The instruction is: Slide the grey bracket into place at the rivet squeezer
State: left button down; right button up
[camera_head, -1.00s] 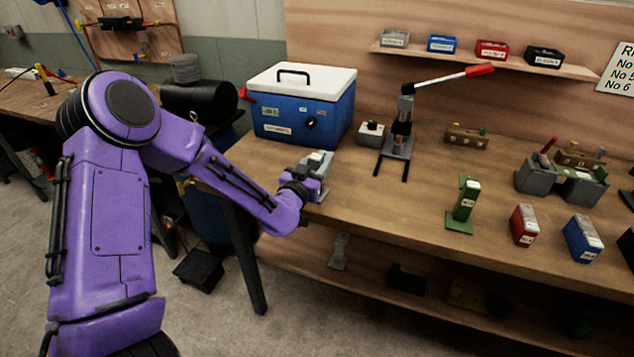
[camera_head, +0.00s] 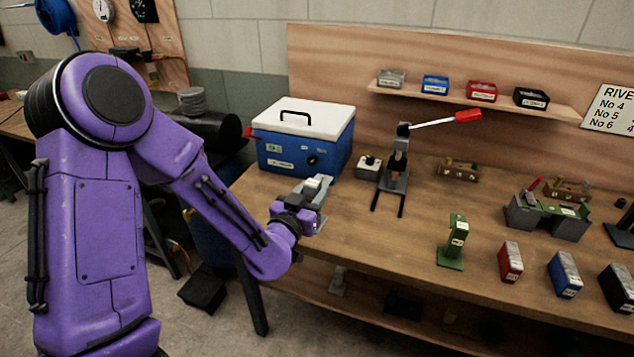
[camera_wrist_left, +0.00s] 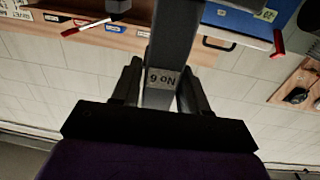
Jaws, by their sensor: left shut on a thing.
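The grey bracket (camera_head: 319,186) is in my left gripper (camera_head: 301,203), in front of the blue cooler. In the left wrist view the bracket (camera_wrist_left: 172,45) runs up between the two dark fingers (camera_wrist_left: 161,88) and carries a "No 6" label, upside down there. The left gripper is shut on it. The rivet squeezer (camera_head: 397,168) stands on the bench to the right of and beyond the bracket, apart from it. Its lever with a red handle (camera_head: 467,116) points right, and two dark rails (camera_head: 387,201) extend from its base toward the front. My right gripper is not in view.
The blue cooler (camera_head: 285,157) with a white lid stands behind the bracket. A small white-topped box (camera_head: 369,166) sits just left of the squeezer. A green stand (camera_head: 452,243) and red and blue boxes (camera_head: 565,274) stand at the right. The bench between bracket and rails is clear.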

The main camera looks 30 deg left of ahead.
aim_at(314, 188)
pick_arm(q)
jog(key=s+r+p, duration=0.1)
jog(key=s+d+r+p, duration=0.1)
jog(key=s+d+p, duration=0.1)
jog(key=p, duration=0.1)
jog(key=shift+s+r, duration=0.25)
jog(key=shift+r, duration=0.15)
jog(key=p, duration=0.2)
jog(key=s+p, duration=0.1)
jog(key=p, duration=0.1)
jog(key=shift+d, duration=0.25)
jog(key=shift+s, duration=0.15)
jog(key=shift+r+p, duration=0.15)
jog(key=shift+p, duration=0.15)
jog(key=d+f+m+h+b, duration=0.1)
jog(key=d+f+b, duration=0.4)
jog(key=f, duration=0.3)
jog(key=d+f+m+h+b, duration=0.1)
jog(key=d+f+h+b, duration=0.1)
jog(key=d+f+b, duration=0.4)
jog(key=shift+w+f+b, duration=0.45)
jog(key=shift+f+b, duration=0.15)
jog(key=shift+f, duration=0.35)
